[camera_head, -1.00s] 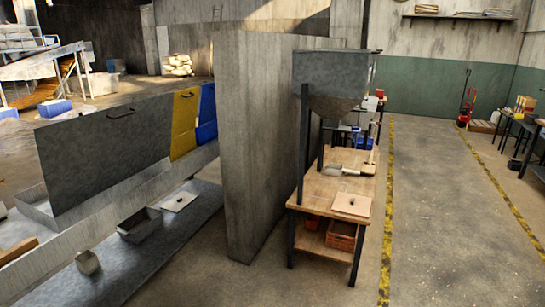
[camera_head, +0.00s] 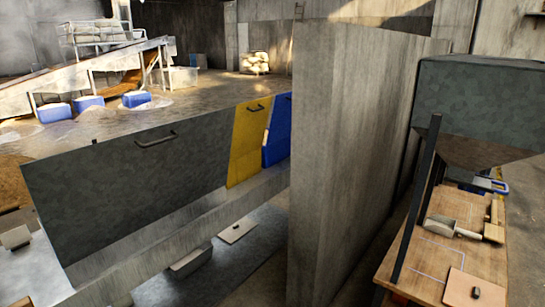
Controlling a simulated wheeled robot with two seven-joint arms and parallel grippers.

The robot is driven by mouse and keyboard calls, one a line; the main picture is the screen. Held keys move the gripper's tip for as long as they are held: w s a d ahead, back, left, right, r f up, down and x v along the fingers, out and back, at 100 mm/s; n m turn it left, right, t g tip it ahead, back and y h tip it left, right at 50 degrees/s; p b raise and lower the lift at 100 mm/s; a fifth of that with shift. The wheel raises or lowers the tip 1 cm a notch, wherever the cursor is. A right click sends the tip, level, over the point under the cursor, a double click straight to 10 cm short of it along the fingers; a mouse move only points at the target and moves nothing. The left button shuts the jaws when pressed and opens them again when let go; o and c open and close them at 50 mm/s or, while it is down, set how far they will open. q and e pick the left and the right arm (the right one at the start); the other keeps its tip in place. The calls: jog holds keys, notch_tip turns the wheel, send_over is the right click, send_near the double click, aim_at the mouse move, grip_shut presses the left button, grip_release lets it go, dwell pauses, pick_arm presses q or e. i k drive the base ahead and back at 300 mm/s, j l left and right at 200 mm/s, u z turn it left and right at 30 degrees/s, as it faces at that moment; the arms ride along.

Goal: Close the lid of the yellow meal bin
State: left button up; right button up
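The yellow meal bin's lid (camera_head: 248,138) shows as a tilted-up yellow panel with a dark handle near its top edge. It stands raised between a large grey lid (camera_head: 125,180) on its left and a blue lid (camera_head: 279,130) on its right. The bin opening under the yellow lid is hidden from this side. Neither of my grippers shows in the head view.
A tall concrete wall (camera_head: 350,160) stands close on the right of the bins. Beyond it is a wooden workbench (camera_head: 455,255) with a metal scoop (camera_head: 452,227) under a grey hopper (camera_head: 475,105). A grey ledge (camera_head: 225,265) with a flat plate (camera_head: 238,231) runs below the lids.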

aim_at(251, 119)
jog(key=i+j, duration=0.2)
jog(key=j, duration=0.15)
jog(key=i+j, duration=0.2)
jog(key=i+j+z, duration=0.1)
jog(key=j, duration=0.35)
jog(key=i+j, duration=0.4)
jog(key=j, duration=0.3)
jog(key=z, duration=0.05)
